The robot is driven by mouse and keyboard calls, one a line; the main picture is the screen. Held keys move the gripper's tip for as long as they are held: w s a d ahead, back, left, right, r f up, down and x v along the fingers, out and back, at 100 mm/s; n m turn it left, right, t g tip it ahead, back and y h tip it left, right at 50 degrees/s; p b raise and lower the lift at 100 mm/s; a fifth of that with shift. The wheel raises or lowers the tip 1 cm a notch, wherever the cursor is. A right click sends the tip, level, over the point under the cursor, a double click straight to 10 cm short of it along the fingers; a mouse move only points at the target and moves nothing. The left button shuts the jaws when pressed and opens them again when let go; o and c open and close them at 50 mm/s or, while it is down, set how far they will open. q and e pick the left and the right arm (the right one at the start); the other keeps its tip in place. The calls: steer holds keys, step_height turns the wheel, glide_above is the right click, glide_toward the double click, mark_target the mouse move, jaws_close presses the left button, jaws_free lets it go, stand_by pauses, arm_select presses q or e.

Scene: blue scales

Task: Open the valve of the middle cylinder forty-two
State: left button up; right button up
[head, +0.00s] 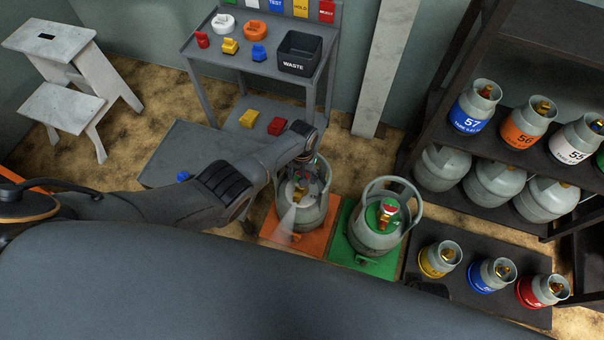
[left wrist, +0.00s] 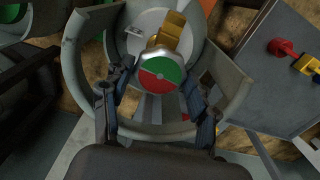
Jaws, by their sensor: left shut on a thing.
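A grey gas cylinder (head: 312,217) with a guard collar stands upright on an orange mat (head: 272,232); I cannot read its number. My left gripper (head: 299,172) reaches down into its collar. In the left wrist view, the fingers (left wrist: 158,92) sit on both sides of a round valve knob with a red and green face (left wrist: 162,72), shut on it. A brass fitting (left wrist: 168,35) shows beyond the knob. A pale streak (head: 285,222) runs from the cylinder's valve towards the front. My right gripper is not in view.
A similar cylinder (head: 370,238) with a red and green knob stands right beside it on a green mat (head: 340,247). Small coloured cylinders stand on a low platform (head: 462,285) and a shelf (head: 560,167) at right. A bench (head: 258,62) with a waste bin (head: 300,52) is behind.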

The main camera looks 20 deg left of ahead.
arm_select(q)
steer(key=o, duration=1.2)
steer(key=shift+c, duration=0.2)
steer(key=shift+r, duration=0.55)
step_height(320, 180, up, 11)
steer(key=shift+f, duration=0.1)
